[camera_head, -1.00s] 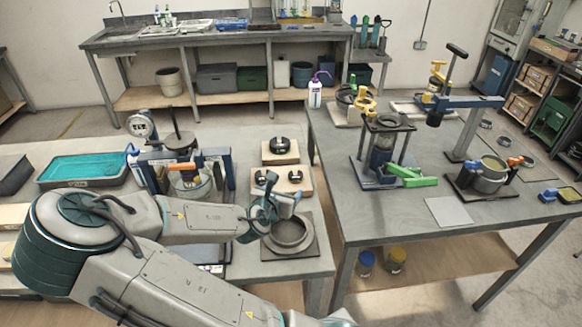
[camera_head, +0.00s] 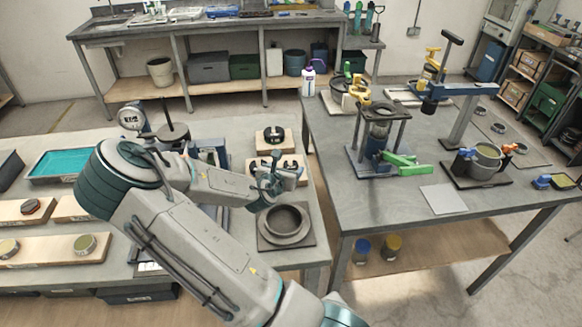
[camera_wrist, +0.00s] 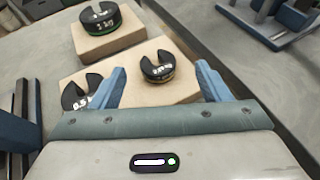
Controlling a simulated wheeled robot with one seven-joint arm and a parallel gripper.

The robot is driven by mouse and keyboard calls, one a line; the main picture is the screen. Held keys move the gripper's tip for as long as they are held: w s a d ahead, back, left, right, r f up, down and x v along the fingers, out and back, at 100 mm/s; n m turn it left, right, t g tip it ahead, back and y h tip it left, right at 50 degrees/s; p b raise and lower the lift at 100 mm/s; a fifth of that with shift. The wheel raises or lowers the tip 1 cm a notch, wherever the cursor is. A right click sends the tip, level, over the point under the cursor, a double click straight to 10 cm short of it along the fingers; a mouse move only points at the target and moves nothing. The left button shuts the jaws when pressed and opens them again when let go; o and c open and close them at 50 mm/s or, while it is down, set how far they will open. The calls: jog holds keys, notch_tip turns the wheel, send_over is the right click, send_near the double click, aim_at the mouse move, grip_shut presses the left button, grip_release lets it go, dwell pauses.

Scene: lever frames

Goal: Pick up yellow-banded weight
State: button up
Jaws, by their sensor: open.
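The yellow-banded weight (camera_wrist: 160,71) is a dark slotted disc with a thin yellowish edge low on its side. It lies flat on a pale wooden block (camera_wrist: 183,93) in the wrist view. My gripper (camera_wrist: 160,69) is open and empty, with its blue fingers seen to either side of this weight. I cannot tell how high the fingers are above it. In the head view my gripper (camera_head: 283,177) is over the front block (camera_head: 254,178), and it partly hides the weights there.
Another slotted weight (camera_wrist: 73,97) lies left on the same block, partly behind the left finger. A green-banded weight (camera_wrist: 102,20) sits on the block behind. A round dish (camera_head: 286,223) stands nearer the bench front. A gap separates the bench from the right table (camera_head: 330,184).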

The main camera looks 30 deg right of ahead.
aim_at(289, 167)
jog(key=shift+w+d+f+p, duration=0.65)
jog(key=shift+w+d+f, duration=0.85)
jog(key=shift+d+f, duration=0.1)
jog(key=shift+r, duration=0.1)
jog(key=c, duration=1.1)
